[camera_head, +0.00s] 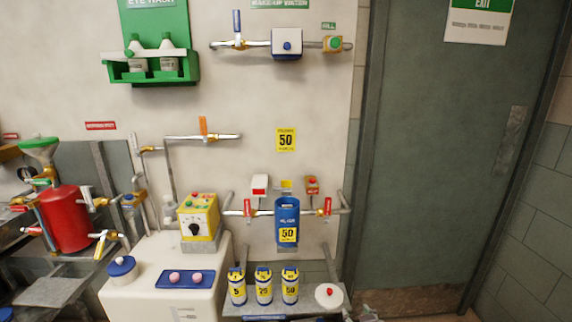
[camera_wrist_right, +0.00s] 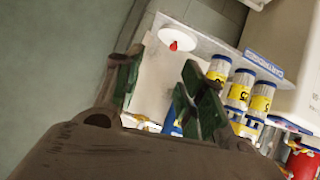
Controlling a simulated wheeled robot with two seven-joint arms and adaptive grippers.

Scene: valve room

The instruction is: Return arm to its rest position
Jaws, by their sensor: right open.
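My right gripper (camera_wrist_right: 157,92) shows in the right wrist view with its two dark green finger pads spread apart. Nothing is between the pads; the background shows through the gap. Beyond the fingers is a grey shelf (camera_wrist_right: 213,42) with a white disc with a red knob (camera_wrist_right: 172,36) and several yellow-labelled canisters (camera_wrist_right: 239,90). The gripper appears apart from them. In the head view neither gripper can be made out, and my left gripper is not seen in any view.
In the head view, the canisters (camera_head: 264,287) and white disc (camera_head: 328,295) stand on the low shelf. A blue filter housing (camera_head: 287,220) hangs above, between pipes. A white cabinet (camera_head: 145,298), red tank (camera_head: 68,218) and valves are left. A grey door (camera_head: 440,150) is right.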

